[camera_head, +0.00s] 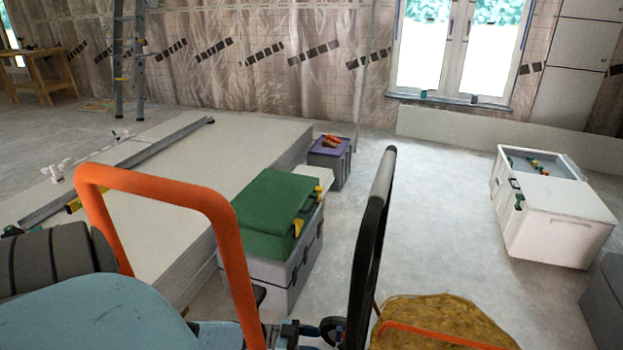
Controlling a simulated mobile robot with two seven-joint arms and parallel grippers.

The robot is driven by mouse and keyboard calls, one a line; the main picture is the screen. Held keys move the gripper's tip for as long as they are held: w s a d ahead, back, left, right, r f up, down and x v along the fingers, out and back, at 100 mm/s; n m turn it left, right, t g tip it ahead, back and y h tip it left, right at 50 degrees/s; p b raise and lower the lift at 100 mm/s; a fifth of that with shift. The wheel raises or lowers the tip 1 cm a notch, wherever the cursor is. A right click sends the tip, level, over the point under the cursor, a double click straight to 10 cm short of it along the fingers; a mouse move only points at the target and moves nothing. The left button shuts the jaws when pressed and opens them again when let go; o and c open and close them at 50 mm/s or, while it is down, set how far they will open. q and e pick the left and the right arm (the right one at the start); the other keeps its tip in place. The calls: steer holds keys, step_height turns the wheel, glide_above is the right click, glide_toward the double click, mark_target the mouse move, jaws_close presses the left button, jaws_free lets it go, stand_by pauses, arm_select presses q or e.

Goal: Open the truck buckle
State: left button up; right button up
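A tall orange U-shaped handle (165,187), which looks like part of the truck, stands in the near left. A black upright bar (372,240) with an orange edge rises to its right. Small blue and black fittings (290,332) and a black wheel-like part (332,329) show low at the bottom middle. I cannot make out the buckle; whether one of these fittings is it, I cannot tell. Neither of my grippers can be made out, so no contact with the truck is visible.
A stack of grey panels (160,220) lies left, with a metal rail (130,165) on top. A green-lidded toolbox (275,205) stands beside it. A white chest (555,222) stands right. A brown lumpy sack (440,315) lies near front. The middle-right floor is clear.

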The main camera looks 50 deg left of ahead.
arm_select(q)
steer(key=shift+w+a+r, duration=0.1)
steer(key=shift+w+r, duration=0.05)
arm_select(e)
steer(key=shift+r, duration=0.1)
arm_select(q)
step_height(320, 180, up, 20)
steer(key=p, duration=0.9)
arm_select(e)
step_height(320, 180, up, 6)
steer(key=d+m+t+h, duration=0.1)
steer(key=d+t, duration=0.1)
steer(key=shift+r+h, duration=0.15)
steer(key=shift+h, duration=0.15)
arm_select(q)
steer(key=shift+s, duration=0.25)
arm_select(e)
steer(key=shift+r, duration=0.1)
